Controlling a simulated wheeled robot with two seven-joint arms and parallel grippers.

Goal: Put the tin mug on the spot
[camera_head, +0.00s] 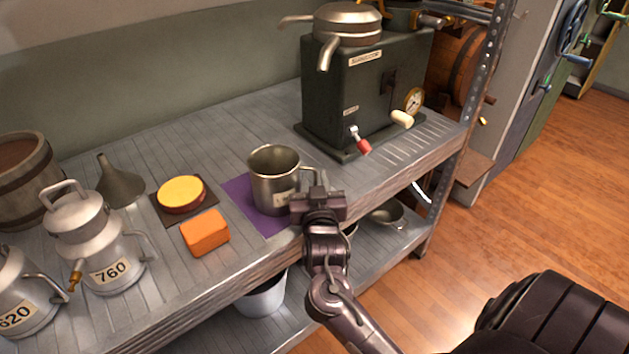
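The grey tin mug (272,178) stands upright on the shelf's top board, over a purple square (238,192) that looks like the spot. The mug covers much of the square; purple shows to its left and in front. Its handle is on the right side, and a label on its front is partly hidden. My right gripper (317,196) is at the mug's lower right, just below the handle and close to the mug. Whether its fingers are open or closed on the mug, I cannot tell. My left gripper is not in view.
An orange block (205,233) and a yellow round item on a dark square (157,205) lie left of the mug. Further left are a funnel (119,184) and milk cans (108,262). A dark green machine (350,95) stands behind right. A metal bowl (386,215) is below.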

